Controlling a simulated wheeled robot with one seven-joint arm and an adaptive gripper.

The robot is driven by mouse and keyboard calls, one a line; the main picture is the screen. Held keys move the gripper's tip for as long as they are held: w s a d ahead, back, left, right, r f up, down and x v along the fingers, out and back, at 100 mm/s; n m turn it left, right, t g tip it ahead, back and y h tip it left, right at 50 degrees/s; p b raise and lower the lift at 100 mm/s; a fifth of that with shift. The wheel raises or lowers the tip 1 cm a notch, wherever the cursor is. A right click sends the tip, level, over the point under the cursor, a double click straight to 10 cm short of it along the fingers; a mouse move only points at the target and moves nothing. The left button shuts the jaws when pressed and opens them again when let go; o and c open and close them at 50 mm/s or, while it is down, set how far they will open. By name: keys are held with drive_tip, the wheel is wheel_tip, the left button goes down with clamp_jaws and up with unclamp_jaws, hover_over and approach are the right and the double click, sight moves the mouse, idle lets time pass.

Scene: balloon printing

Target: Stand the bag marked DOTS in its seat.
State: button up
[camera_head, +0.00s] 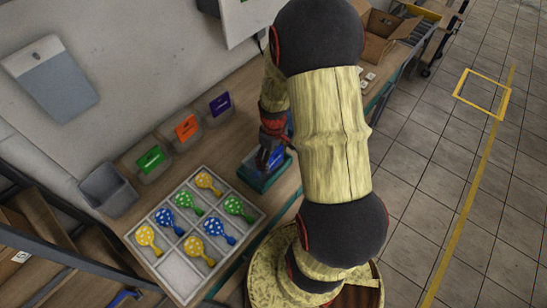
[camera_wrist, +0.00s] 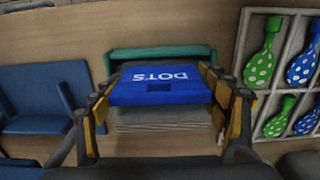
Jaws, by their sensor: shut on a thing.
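The blue bag marked DOTS (camera_wrist: 160,88) is between the fingers of my gripper (camera_wrist: 160,98) in the wrist view. Its white lettering reads upside down there. My gripper is shut on it from both sides. A teal holder (camera_wrist: 160,53) shows just beyond the bag, and a grey layered thing (camera_wrist: 160,118) shows below it. In the head view the teal holder (camera_head: 264,182) is on the table under my gripper (camera_head: 268,158), with blue showing at it. I cannot tell whether the bag touches the holder, and which part is the seat is unclear.
A white divided tray (camera_head: 181,272) holds several spotted balloons. Grey bins with green (camera_head: 150,159), orange (camera_head: 186,127) and purple (camera_head: 220,104) cards line the wall, beside an empty grey bin (camera_head: 108,190). A blue thing (camera_wrist: 45,92) stands left in the wrist view.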

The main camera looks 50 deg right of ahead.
drive_tip(key=o, duration=1)
drive_tip(key=shift+o, duration=0.2)
drive_tip(key=shift+r, duration=0.15)
drive_tip(key=s+r+p, duration=0.3)
drive_tip(key=r+p, duration=0.2)
drive_tip(key=r, duration=0.1)
drive_tip(key=shift+d+r, duration=0.15)
drive_tip(key=shift+r, duration=0.25)
